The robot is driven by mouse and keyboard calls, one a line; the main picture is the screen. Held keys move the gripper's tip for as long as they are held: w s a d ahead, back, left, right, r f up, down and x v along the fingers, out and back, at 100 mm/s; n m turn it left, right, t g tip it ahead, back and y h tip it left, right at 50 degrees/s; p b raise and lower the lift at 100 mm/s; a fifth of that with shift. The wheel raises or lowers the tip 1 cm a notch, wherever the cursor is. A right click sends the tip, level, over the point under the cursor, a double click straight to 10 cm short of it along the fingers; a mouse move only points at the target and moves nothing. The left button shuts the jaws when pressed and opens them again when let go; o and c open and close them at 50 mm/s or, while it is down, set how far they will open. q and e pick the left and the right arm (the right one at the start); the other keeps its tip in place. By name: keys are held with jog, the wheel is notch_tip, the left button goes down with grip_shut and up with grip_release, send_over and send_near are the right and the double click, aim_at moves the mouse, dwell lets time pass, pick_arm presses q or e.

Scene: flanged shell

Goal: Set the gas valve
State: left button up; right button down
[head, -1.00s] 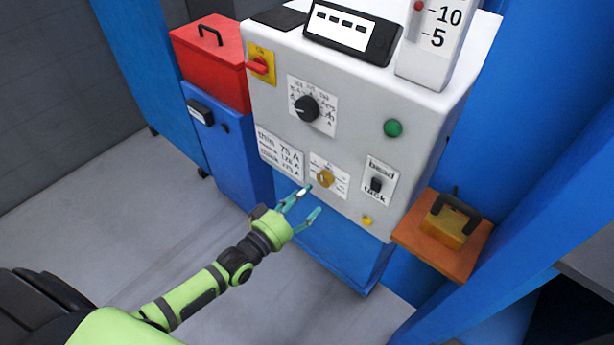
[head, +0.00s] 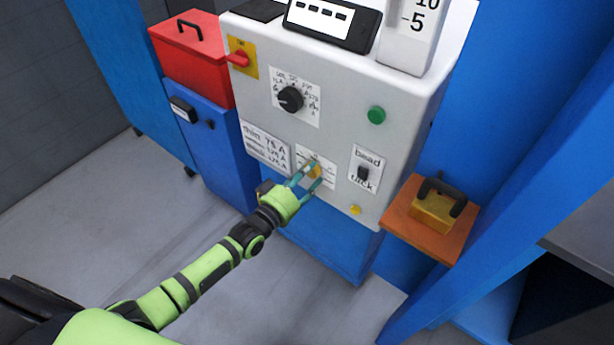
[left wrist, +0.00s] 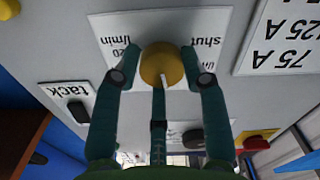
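The gas valve is a small brass-yellow knob (head: 314,171) on a white label low on the front of the grey panel (head: 330,135). In the left wrist view the knob (left wrist: 162,66) shows large, with a pale mark on its lower edge. Its label (left wrist: 225,28) appears upside down there, with "shut" on the right and "20 l/min" on the left. My left gripper (head: 315,172) is at the knob, its teal fingers open on both sides of it. The fingertips (left wrist: 163,60) are very close to the knob; I cannot tell whether they touch. My right gripper is not in view.
Near the valve are a bead/tack switch (head: 363,173), a black dial (head: 291,99), a green button (head: 376,115) and a red-and-yellow switch (head: 240,58). An orange shelf (head: 405,226) with a yellow block juts out at the right. A red box (head: 190,60) stands left.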

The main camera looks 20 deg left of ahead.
pick_arm(q)
jog(key=shift+s+f+m+p, duration=0.1)
jog(key=shift+f+m+p, duration=0.15)
jog(key=shift+m, duration=0.45)
jog(key=shift+f, duration=0.1)
jog(key=o, duration=1.1)
jog(key=shift+s, duration=0.1)
jog(key=v, duration=1.1)
jog(key=shift+s+a, duration=0.15)
jog(key=shift+s, duration=0.2)
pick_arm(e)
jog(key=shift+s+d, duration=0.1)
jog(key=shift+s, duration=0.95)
